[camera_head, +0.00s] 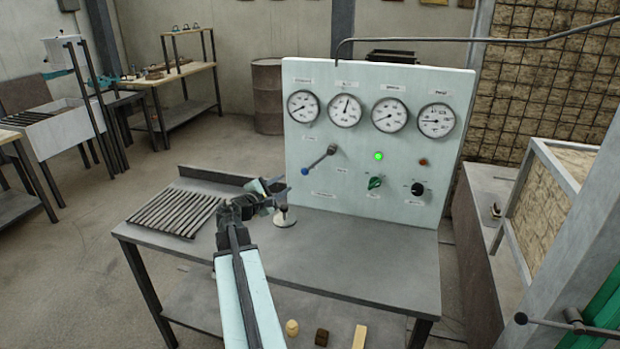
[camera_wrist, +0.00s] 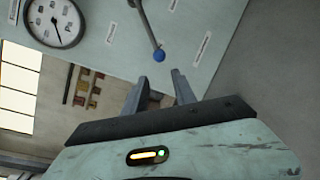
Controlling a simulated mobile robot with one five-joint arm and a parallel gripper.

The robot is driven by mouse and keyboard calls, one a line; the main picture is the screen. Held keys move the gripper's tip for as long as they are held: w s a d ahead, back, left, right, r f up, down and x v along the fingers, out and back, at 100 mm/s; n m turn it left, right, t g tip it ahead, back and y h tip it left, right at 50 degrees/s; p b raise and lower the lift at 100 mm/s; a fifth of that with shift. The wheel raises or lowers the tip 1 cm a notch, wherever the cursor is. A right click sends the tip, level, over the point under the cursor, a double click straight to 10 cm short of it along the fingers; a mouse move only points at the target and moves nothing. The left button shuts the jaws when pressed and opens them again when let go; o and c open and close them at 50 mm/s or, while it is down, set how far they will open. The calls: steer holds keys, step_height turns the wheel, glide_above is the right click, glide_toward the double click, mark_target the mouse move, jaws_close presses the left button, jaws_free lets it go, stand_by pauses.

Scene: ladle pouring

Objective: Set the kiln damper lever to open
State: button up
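The lever (camera_head: 319,160) is a grey rod with a blue ball knob (camera_head: 304,172) on the pale panel (camera_head: 340,215). It slants down and left from its pivot. Small white labels lie near it, too small to read. In the wrist view the blue knob (camera_wrist: 159,55) shows just beyond my fingertips, roughly in line with the gap between them. My gripper (camera_head: 277,188) is in front of the panel, left of and a little below the knob. In the wrist view its two fingers (camera_wrist: 160,78) stand apart with nothing between them. I see no contact with the lever.
Several round gauges (camera_head: 344,110) sit above the lever. A green lamp (camera_head: 379,156), a green knob (camera_head: 375,182) and a black knob (camera_head: 418,189) are to its right. A slatted grate (camera_head: 177,212) lies on the table (camera_head: 370,250) at left.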

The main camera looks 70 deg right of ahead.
steer(key=n+h, duration=0.1)
steer(key=n, duration=0.1)
glide_toward(311, 167)
steer(key=d, duration=0.1)
steer(key=shift+g, duration=0.3)
steer(key=x, duration=0.8)
steer(key=shift+w+d, duration=0.1)
jaws_close()
stand_by(0.5)
